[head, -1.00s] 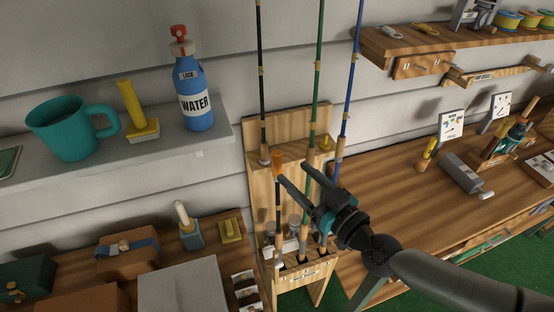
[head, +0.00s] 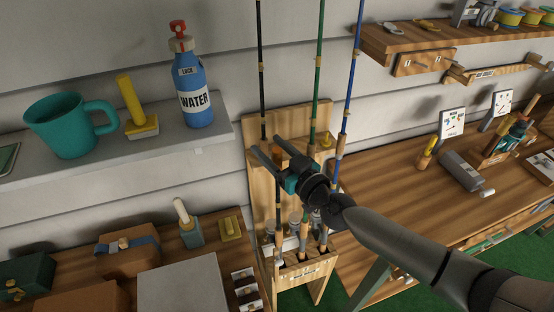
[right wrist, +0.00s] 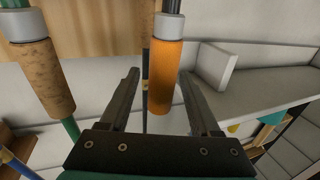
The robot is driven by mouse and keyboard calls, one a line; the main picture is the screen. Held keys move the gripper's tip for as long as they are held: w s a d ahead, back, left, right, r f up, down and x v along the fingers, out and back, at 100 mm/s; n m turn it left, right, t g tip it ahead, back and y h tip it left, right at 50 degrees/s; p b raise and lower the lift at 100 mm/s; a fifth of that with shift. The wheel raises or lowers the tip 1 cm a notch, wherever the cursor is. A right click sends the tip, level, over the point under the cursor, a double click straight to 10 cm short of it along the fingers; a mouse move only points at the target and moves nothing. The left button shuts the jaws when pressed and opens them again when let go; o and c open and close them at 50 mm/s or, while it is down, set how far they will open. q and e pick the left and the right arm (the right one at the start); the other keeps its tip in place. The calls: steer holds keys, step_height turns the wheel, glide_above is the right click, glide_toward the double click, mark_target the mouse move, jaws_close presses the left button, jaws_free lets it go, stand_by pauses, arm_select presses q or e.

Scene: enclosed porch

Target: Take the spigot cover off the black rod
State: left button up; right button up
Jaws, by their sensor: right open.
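The orange spigot cover (right wrist: 165,75) is a short cylinder on the end of a dark shaft with a grey collar. In the right wrist view it lies between my spread fingers, with visible space on both sides. My right gripper (head: 263,145) is open and empty at the wooden rod rack; it also shows in the right wrist view (right wrist: 162,80). In the head view its fingers and body hide most of the cover. A tall black rod (head: 261,60) stands at the rack's left. My left gripper is not in view.
A green rod (head: 319,60) and a blue rod (head: 354,75) stand close by in the rack (head: 300,275). A cork grip (right wrist: 40,75) shows beside the cover. A grey shelf (head: 110,165) with a water bottle (head: 191,90) is at left, a workbench (head: 400,210) at right.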

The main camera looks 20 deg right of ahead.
steer(key=shift+w+a, duration=0.1)
steer(key=shift+w, duration=0.2)
jaws_close()
stand_by(0.4)
